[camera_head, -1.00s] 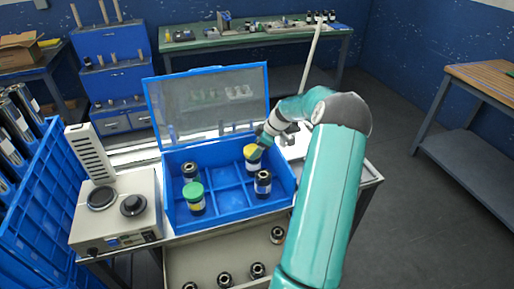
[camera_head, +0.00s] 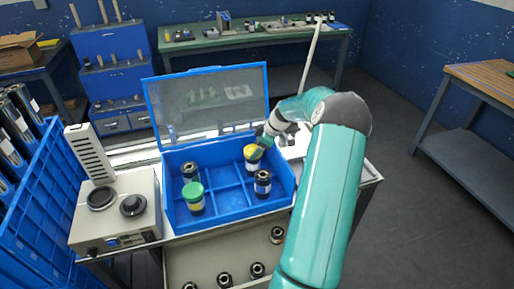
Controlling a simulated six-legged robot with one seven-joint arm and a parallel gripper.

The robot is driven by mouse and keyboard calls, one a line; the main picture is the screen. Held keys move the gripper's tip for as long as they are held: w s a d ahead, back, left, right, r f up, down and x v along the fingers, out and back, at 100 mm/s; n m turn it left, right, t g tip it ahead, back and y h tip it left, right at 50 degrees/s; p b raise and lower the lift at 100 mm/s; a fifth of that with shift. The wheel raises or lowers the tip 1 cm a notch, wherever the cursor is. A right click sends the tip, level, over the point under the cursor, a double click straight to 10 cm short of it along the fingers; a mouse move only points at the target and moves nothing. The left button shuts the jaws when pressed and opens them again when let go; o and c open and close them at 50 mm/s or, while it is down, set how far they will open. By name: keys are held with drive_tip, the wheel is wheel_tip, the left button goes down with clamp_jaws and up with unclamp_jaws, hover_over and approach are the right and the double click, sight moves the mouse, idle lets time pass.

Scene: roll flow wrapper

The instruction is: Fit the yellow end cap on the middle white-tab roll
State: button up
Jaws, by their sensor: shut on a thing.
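The yellow end cap (camera_head: 252,152) is at the top of a dark roll with a white band (camera_head: 252,166), in a rear compartment of the open blue box (camera_head: 229,212). I cannot tell whether the cap is fully seated. My gripper (camera_head: 262,142) is shut on the cap from its right side; the fingers partly hide it. A second roll (camera_head: 262,185) with a pale band stands uncapped at the front right. An uncapped dark roll (camera_head: 190,171) stands at the left, behind a roll with a green cap (camera_head: 193,190) and a yellow band.
The box's raised clear lid (camera_head: 208,103) stands behind the compartments. A grey device (camera_head: 118,215) with two round black parts sits to the left. A tray (camera_head: 205,262) below holds several dark rolls. A blue crate (camera_head: 45,215) stands at far left.

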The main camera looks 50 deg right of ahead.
drive_tip(key=shift+f, duration=0.5)
drive_tip(key=o, duration=0.7)
drive_tip(key=v, duration=1.1)
idle(0.8)
